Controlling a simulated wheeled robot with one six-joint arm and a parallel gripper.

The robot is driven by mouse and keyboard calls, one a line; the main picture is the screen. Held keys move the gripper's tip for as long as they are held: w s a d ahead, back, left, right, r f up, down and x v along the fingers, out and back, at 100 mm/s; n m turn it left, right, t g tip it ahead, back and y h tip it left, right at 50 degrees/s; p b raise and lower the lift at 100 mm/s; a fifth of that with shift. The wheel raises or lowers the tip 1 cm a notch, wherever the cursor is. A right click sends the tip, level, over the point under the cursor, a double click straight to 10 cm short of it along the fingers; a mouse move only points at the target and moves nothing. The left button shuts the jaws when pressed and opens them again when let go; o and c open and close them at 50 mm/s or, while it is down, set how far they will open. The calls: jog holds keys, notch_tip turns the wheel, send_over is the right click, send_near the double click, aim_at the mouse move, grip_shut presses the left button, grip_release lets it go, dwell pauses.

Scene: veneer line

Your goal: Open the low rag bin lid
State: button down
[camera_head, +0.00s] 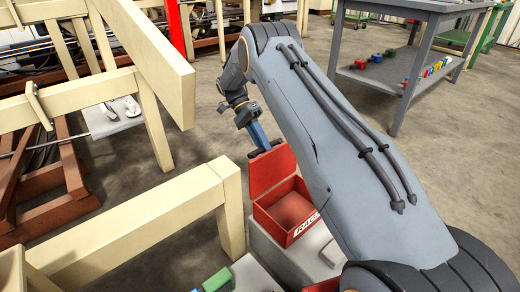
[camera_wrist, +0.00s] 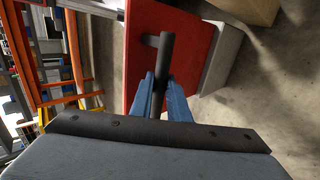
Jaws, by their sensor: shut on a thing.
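The low red rag bin (camera_head: 288,212) has a white label reading RAG on its front and stands on a pale grey block. Its red lid (camera_head: 272,171) stands up at the back, so the empty-looking inside shows. In the wrist view the lid (camera_wrist: 190,32) is a broad red panel. My gripper (camera_head: 261,143) is at the lid's top edge. Its blue fingers close on the dark bar handle (camera_wrist: 163,60) that sticks out from the lid. In the wrist view my gripper (camera_wrist: 160,88) has one finger on each side of the bar.
Pale wooden beams and posts (camera_head: 140,218) stand left of the bin. A grey workbench (camera_head: 400,75) with small coloured items on its lower shelf is at upper right. A green object (camera_head: 217,280) lies at the bottom. Concrete floor (camera_head: 465,165) is open at right.

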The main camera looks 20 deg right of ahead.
jog(key=shift+d, duration=0.25)
jog(key=c, duration=1.7)
grip_release()
jog(key=shift+d, duration=0.1)
jog(key=shift+a, duration=0.3)
jog(key=shift+b+v, duration=2.55)
jog(key=shift+v, duration=1.15)
jog(key=shift+r, duration=0.1)
